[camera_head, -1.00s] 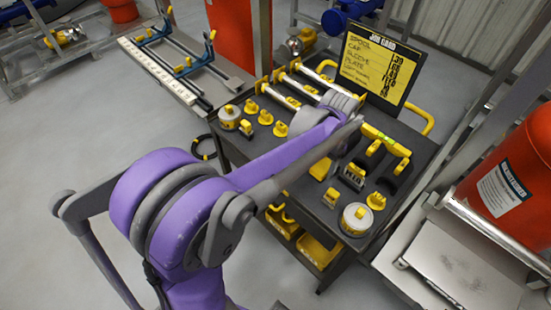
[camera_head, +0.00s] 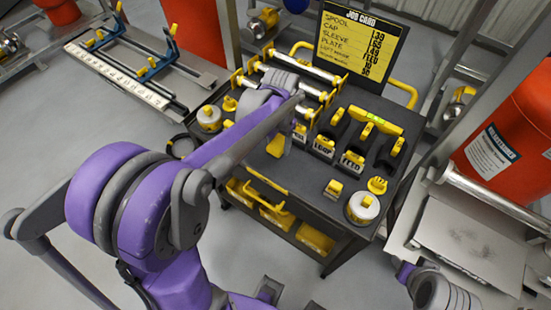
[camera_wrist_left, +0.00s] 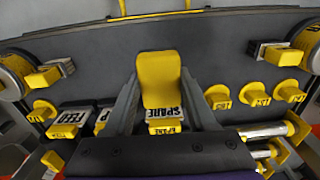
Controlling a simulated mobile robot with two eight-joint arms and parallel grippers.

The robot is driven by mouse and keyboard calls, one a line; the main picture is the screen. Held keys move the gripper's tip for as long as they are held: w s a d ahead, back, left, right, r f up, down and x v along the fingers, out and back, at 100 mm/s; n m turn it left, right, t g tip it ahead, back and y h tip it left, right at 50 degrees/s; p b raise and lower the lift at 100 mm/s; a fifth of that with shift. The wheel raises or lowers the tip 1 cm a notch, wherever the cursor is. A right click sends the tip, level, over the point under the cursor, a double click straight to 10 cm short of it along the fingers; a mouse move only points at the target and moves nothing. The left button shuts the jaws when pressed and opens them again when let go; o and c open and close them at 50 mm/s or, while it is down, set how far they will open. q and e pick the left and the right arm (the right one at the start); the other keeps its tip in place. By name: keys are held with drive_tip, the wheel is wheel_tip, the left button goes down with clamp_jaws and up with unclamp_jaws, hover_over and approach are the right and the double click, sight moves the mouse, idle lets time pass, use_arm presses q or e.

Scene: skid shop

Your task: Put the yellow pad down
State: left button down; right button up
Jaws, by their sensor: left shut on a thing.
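In the head view the pad (camera_head: 277,146) shows below my left wrist, near the front left edge of the dark cart top (camera_head: 305,178). Whether the pad touches the cart top I cannot tell. My left arm hides part of the cart and most of the gripper in the head view. My right gripper is not visible; only part of my right arm shows at the bottom right.
Black holders with yellow tops (camera_head: 352,160) stand right of the pad. A round yellow-and-white piece (camera_head: 363,208) sits at the front right corner. A job card board (camera_head: 362,42) stands at the back. Bare cart top lies in front of the holders.

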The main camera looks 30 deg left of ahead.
sight(278, 164)
use_arm(q)
wheel_tip(278, 164, down, 8)
drive_tip(key=shift+r, duration=0.1)
drive_tip(key=shift+f+b, duration=0.2)
drive_tip(key=shift+b, duration=0.15)
drive_tip(key=shift+c, duration=1)
unclamp_jaws()
